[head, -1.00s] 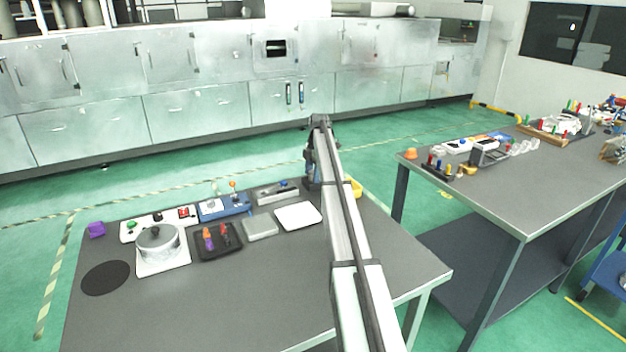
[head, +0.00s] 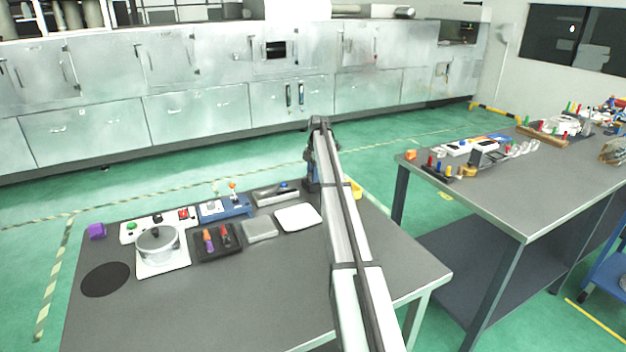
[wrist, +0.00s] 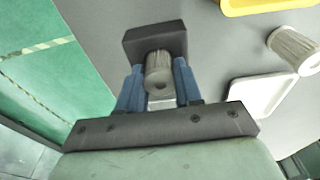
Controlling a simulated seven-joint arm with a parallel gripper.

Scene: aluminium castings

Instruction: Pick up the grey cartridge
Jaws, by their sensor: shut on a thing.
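In the wrist view, the grey cartridge (wrist: 158,68) is a ribbed grey cylinder with a small dark hole in its near end. My gripper (wrist: 157,78) has its two blue fingers shut on it, one on each side. A dark block (wrist: 154,35) is right at the cartridge's far end and hides that end; I cannot tell whether they touch. In the head view my arm hides the cartridge, and only part of the blue gripper shows at the table's back edge.
A second ribbed grey piece (wrist: 292,50) stands by a white tray (wrist: 262,98), with a yellow bin (wrist: 262,6) above. Left on the table (head: 200,300) are a pot (head: 158,246), a dark tray (head: 217,253) and a blue switch box (head: 225,210). The table's front is clear.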

